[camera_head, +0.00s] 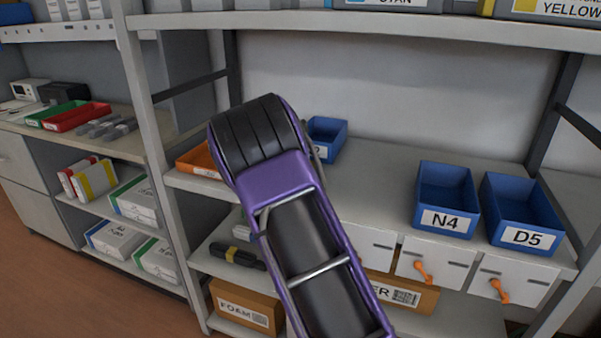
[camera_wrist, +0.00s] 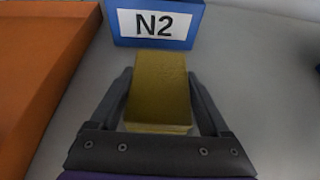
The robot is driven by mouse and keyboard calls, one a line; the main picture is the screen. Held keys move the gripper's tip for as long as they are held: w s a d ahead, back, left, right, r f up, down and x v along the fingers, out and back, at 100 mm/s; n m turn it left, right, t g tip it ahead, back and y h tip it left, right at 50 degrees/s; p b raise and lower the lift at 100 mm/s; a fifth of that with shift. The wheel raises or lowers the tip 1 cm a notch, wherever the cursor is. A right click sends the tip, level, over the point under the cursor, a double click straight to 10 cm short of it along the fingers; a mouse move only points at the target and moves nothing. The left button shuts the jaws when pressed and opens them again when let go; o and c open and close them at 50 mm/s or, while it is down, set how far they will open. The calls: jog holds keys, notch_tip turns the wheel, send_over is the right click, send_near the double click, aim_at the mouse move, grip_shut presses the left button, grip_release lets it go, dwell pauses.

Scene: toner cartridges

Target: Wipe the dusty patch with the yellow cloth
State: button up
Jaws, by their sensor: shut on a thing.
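The yellow cloth (camera_wrist: 158,88), a folded block in shape, sits between the two fingers of my gripper (camera_wrist: 160,80) in the wrist view. My gripper is shut on it. The cloth is over the grey shelf surface, just in front of a blue bin labelled N2 (camera_wrist: 154,25); I cannot tell whether it touches the shelf. In the head view my purple and black arm hides the gripper and the cloth. I cannot make out the dusty patch in either view.
An orange tray (camera_wrist: 35,75) lies close on the left; its edge also shows in the head view (camera_head: 198,160). Blue bins N4 (camera_head: 446,190) and D5 (camera_head: 520,212) stand at the right of the shelf (camera_head: 375,175). The shelf between is clear. Another shelf (camera_head: 380,24) runs above.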

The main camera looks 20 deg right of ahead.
aim_at(326, 181)
jog(key=shift+s+d, duration=0.65)
jog(key=shift+d, duration=0.3)
jog(key=shift+s+d, duration=0.7)
jog(key=shift+d, duration=0.2)
jog(key=shift+s+d, duration=0.65)
jog(key=shift+d, duration=0.3)
jog(key=shift+r, duration=0.15)
jog(key=shift+r+p, duration=1.9)
jog(key=shift+r, duration=1.05)
notch_tip(326, 181, up, 3)
jog(key=shift+f+p, duration=0.1)
jog(key=shift+p, duration=0.8)
jog(key=shift+w+a, duration=0.1)
jog(key=shift+a, duration=0.05)
